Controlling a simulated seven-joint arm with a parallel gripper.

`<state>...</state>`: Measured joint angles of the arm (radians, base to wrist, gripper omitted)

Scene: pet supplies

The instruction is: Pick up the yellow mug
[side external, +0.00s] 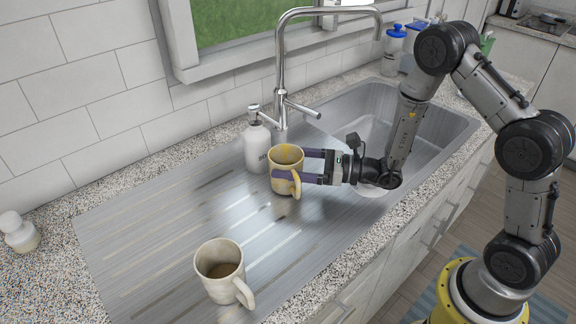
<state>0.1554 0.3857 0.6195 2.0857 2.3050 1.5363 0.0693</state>
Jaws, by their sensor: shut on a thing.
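The yellow mug (284,158) is near the middle of the side external view, upright over the ribbed steel drainboard (160,215). Its handle faces right, toward the front. I cannot tell whether the mug's base touches the drainboard. Part of the mug's right side is hidden by the fingers.
A cream mug (221,268) with brown contents stands at the drainboard's front. A white soap bottle (256,145) is close behind the yellow mug, below the tap (281,70). The sink basin (370,118) is to the right. The drainboard's left part is clear.

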